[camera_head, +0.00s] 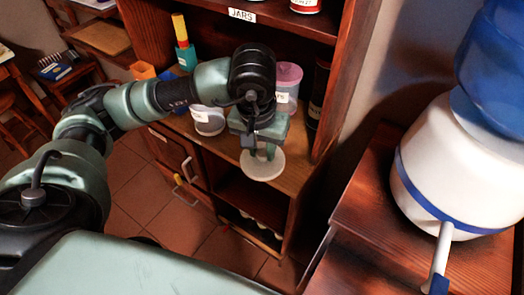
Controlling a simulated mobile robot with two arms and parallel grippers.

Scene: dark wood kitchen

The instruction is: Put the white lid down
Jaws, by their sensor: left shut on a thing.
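The white lid (264,167) is a pale round disc at the front edge of the wooden cabinet's counter-height shelf (292,180). The gripper hides the lid's middle, and I cannot tell whether the lid touches the shelf. My right gripper is not in view.
A pink-lidded jar (287,85) and a grey-white jar (208,120) stand behind and left of my gripper. A dark bottle (318,95) stands at the shelf's right. A white and blue water dispenser (440,165) stands on wood at the right.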

